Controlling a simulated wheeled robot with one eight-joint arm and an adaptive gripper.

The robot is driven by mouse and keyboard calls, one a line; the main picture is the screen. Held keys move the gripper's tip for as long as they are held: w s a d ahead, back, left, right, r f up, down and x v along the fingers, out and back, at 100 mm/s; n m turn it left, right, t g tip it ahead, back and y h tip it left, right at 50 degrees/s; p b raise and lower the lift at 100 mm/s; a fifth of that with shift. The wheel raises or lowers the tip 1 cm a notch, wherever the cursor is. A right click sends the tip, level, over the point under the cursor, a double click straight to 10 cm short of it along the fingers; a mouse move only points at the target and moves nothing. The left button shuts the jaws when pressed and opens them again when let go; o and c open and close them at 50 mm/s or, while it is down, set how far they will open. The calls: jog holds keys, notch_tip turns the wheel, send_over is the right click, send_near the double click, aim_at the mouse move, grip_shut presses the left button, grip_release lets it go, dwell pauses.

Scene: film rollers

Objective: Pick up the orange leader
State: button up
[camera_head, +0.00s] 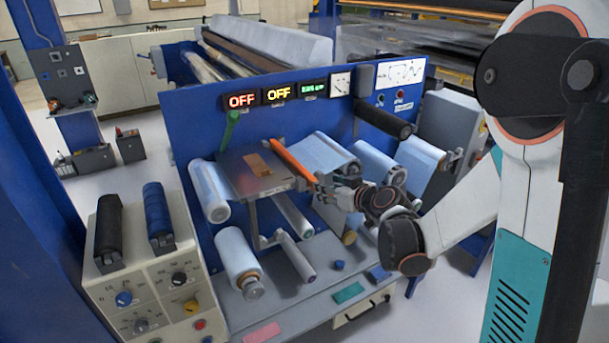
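The orange leader (292,159) is a bright orange narrow strip in the head view. It runs diagonally along the right edge of a grey metal tray (228,176) on the front of the blue machine. My gripper (314,184) is at the lower right end of the strip, with its fingers pointing left. The fingertips overlap the strip's end in this view. They are too small to show whether they are apart or closed on it, and I cannot tell whether they touch it.
A brown block (258,165) lies on the tray. Film rolls (209,191) surround it, including white ones left, below and right (325,155). A green handle (231,130) stands behind. A control box (150,280) with knobs is at the lower left. The grey bench (290,320) holds small coloured pieces.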

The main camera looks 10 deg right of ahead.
jog(key=shift+a+x, duration=0.2)
jog(key=shift+x, duration=2.75)
jog(key=shift+s+f, duration=0.15)
grip_shut()
